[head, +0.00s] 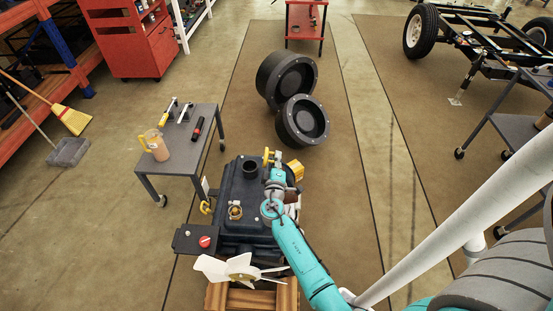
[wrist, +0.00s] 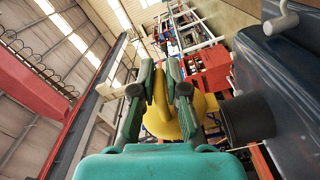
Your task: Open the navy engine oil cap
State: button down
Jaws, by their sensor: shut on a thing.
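The navy engine (head: 240,190) stands on a wooden support in the head view. My gripper (head: 271,162) is at the far right part of the engine top. In the wrist view my gripper (wrist: 160,82) is shut on a yellow cap (wrist: 159,112), with its upright tab between the two fingers. The cap also shows in the head view (head: 267,155), partly hidden by the gripper.
A black pipe opening (head: 249,168) rises left of my gripper. A white fan (head: 238,272) is at the engine's near end. A grey table (head: 180,155) with a jug (head: 157,145) stands left. Black wheels (head: 302,120) lie beyond the engine.

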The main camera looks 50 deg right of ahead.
jog(key=c, duration=1.2)
grip_release()
jog(key=shift+r, duration=0.1)
jog(key=v, duration=1.2)
jog(key=shift+s, duration=0.1)
